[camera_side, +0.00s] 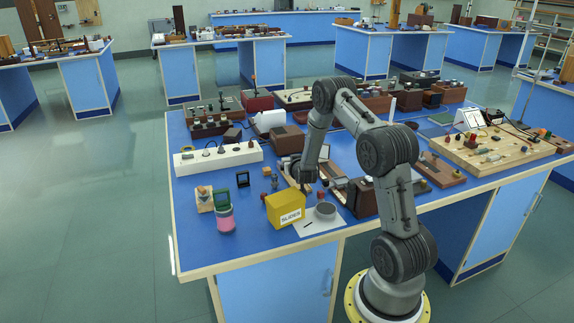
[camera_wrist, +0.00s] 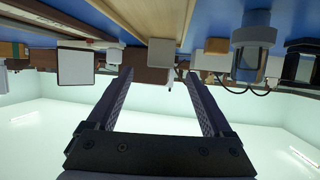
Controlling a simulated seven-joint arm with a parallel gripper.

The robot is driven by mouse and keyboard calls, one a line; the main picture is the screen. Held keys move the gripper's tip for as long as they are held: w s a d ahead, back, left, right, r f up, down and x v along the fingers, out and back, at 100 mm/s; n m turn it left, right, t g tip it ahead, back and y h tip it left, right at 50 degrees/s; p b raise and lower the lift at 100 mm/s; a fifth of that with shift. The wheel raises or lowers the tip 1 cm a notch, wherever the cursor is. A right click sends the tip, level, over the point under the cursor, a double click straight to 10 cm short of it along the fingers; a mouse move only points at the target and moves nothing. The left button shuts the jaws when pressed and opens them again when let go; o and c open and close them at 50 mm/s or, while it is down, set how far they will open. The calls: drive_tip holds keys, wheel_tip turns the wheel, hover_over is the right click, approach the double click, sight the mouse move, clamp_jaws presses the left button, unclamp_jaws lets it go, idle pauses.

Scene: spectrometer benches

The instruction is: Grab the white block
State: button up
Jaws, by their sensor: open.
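A white block-like object (camera_side: 269,121) with rounded edges stands mid-bench in the side view, beside a brown box. In the wrist view, which looks upside down, a small pale block (camera_wrist: 160,52) shows between the fingertips, and a larger white square face (camera_wrist: 75,68) shows to the left. I cannot tell which of these is the white block. My gripper (camera_side: 304,186) points down just behind the yellow box in the side view. In the wrist view my gripper (camera_wrist: 158,75) has its fingers wide apart with nothing held between them.
The yellow "SLIDES" box (camera_side: 286,208) and a grey round pot (camera_side: 325,211) stand close to my gripper. A wooden board (camera_side: 500,150) lies right. The bench's front left corner is clear.

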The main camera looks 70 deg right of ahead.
drive_tip(key=shift+x, duration=2.5)
clamp_jaws()
